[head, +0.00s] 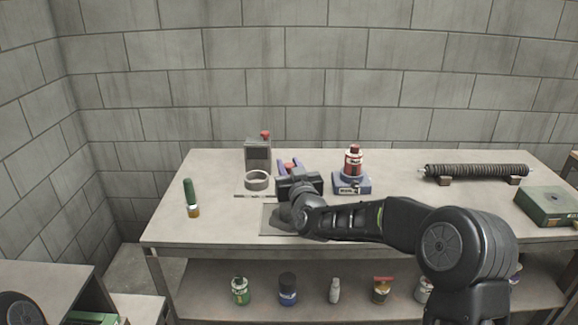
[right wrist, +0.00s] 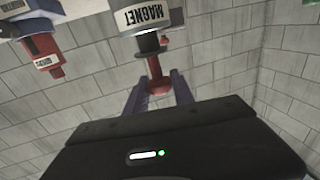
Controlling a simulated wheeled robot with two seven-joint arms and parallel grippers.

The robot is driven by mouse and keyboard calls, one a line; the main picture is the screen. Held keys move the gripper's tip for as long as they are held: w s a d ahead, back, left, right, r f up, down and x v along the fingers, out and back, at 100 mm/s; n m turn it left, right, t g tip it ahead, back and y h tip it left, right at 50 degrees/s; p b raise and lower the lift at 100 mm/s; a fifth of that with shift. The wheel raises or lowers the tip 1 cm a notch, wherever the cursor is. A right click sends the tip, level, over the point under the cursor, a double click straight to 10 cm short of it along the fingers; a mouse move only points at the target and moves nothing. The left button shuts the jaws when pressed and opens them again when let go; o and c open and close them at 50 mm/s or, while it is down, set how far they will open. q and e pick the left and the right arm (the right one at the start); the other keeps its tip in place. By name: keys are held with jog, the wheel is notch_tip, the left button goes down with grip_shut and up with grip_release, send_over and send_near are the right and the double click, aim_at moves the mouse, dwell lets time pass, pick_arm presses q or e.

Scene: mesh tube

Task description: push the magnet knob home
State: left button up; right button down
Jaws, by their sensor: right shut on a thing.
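The magnet (right wrist: 148,20) is a white cylinder with a MAGNET label, upside down at the top of the right wrist view. A dark band and a red knob (right wrist: 156,72) stick out from it toward my gripper. My right gripper (right wrist: 160,78) has its two blue-purple fingers shut on the red knob. In the head view my right gripper (head: 290,167) is over the middle of the bench, and its body hides most of the magnet. I cannot tell how far in the knob sits. My left gripper is not in view.
The front left is clear.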

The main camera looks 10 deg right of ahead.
notch_tip(320, 180, down, 3)
jog(key=shift+r+b, duration=0.2)
jog(key=shift+b, duration=0.4)
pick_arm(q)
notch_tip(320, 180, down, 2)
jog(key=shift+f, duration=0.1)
pick_arm(e)
jog(key=c, duration=1.5)
grip_release()
jog(key=o, duration=0.4)
jog(key=shift+r, duration=0.1)
jog(key=shift+o, duration=0.2)
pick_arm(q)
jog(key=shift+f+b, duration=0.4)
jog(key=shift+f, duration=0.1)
pick_arm(e)
jog(key=s, duration=0.7)
jog(key=shift+s, duration=0.4)
